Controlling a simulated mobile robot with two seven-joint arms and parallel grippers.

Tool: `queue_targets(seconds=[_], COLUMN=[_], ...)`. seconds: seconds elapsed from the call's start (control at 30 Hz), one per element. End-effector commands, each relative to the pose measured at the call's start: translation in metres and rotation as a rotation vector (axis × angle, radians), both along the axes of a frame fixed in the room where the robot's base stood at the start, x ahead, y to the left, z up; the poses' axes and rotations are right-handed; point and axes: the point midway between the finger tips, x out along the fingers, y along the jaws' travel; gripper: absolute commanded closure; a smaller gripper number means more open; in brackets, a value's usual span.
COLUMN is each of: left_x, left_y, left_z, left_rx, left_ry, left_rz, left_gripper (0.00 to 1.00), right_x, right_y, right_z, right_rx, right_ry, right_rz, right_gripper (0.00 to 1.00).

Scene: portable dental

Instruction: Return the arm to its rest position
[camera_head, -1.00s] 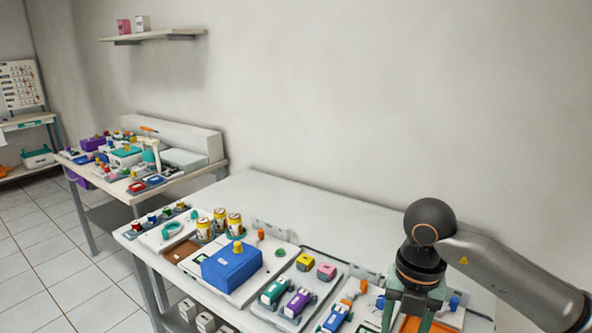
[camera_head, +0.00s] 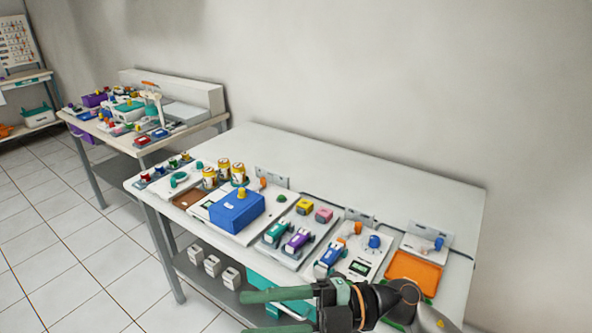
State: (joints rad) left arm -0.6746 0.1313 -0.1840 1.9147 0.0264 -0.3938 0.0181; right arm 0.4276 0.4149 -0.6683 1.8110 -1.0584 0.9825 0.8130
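My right gripper (camera_head: 244,313) is at the bottom of the head view, in front of the near table's front edge. Its two green fingers point left and stand apart, with nothing seen between them. The lower finger is partly cut off by the frame's bottom edge. The dark wrist and arm come in from the lower right and cover part of the table's front right corner. My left gripper is not in view.
The near table (camera_head: 400,195) holds a blue box (camera_head: 237,211), several yellow-topped jars, small colored devices and an orange tray (camera_head: 414,270). White boxes (camera_head: 212,266) sit on its lower shelf. A second cluttered table (camera_head: 185,130) stands behind left. Floor at left is clear.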

Motion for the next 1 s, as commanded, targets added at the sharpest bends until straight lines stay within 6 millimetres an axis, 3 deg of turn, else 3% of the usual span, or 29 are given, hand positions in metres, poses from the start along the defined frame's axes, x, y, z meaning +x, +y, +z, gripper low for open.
queue_targets(seconds=[0.1,0.2,0.27,0.37,0.4,0.53,0.6,0.7,0.83,1.0], left_x=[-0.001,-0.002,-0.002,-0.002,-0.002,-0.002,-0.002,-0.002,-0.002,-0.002], left_y=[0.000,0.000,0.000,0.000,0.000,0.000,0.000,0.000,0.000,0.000], left_z=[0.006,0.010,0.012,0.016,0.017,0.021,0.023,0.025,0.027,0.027], left_rx=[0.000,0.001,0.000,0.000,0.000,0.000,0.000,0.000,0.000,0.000], left_ry=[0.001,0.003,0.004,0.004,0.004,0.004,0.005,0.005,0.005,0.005], left_rz=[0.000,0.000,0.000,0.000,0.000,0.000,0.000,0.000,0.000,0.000], left_gripper=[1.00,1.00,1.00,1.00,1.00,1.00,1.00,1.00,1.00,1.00], right_x=[0.027,0.056,0.070,0.084,0.085,0.060,0.035,-0.004,-0.047,-0.072], right_y=[-0.012,-0.038,-0.059,-0.098,-0.114,-0.160,-0.179,-0.197,-0.210,-0.215], right_z=[0.014,0.003,-0.015,-0.063,-0.087,-0.172,-0.213,-0.259,-0.294,-0.311], right_rx=[0.241,0.374,0.420,0.445,0.437,0.343,0.270,0.162,0.051,-0.013], right_ry=[0.179,0.341,0.448,0.641,0.724,0.992,1.123,1.283,1.427,1.502], right_rz=[-0.238,-0.473,-0.623,-0.876,-0.977,-1.259,-1.373,-1.485,-1.562,-1.592], right_gripper=[0.45,0.45,0.45,0.45,0.45,0.45,0.45,0.45,0.45,0.45])
